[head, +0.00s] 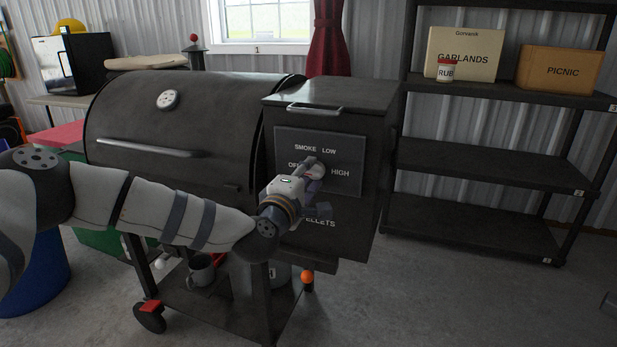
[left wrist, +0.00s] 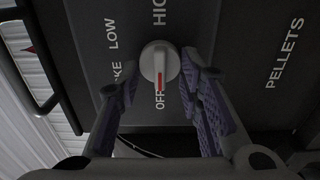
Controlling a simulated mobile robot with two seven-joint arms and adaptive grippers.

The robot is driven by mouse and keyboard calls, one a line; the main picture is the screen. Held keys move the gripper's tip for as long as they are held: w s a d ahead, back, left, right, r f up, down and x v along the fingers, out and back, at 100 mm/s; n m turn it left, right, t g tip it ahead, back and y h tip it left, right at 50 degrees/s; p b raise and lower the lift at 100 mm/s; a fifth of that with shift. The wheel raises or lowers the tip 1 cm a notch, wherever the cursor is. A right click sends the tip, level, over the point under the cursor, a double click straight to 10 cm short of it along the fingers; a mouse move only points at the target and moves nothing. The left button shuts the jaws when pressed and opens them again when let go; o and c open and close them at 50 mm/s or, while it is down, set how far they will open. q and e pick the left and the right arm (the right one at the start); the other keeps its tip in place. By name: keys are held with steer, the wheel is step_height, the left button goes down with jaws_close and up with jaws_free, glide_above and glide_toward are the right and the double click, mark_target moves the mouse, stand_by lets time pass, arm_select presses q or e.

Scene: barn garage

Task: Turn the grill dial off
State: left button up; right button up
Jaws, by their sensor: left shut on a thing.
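The grill dial (left wrist: 159,62) is a round white knob with a red mark on the control panel (head: 348,150) of the dark grill's pellet box. In the left wrist view its red mark points at the OFF label (left wrist: 158,100). My left gripper (head: 312,172) is at the panel, with its purple-padded fingers on either side of the dial, shut on it. In the head view the gripper hides most of the dial. SMOKE, LOW and HIGH labels are readable around it. My right gripper is not in view.
The grill's barrel lid (head: 190,115) with its long handle (head: 150,148) is closed, behind my left arm. A mug (head: 201,270) stands on the lower shelf. A dark shelf rack (head: 480,150) with boxes stands to the right.

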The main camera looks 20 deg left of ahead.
arm_select(q)
steer(key=shift+d, duration=0.1)
stand_by(0.4)
steer(key=o, duration=1.1)
steer(key=shift+s, duration=0.15)
steer(key=s, duration=1.1)
steer(key=shift+s+a, duration=0.25)
steer(key=shift+s, duration=0.15)
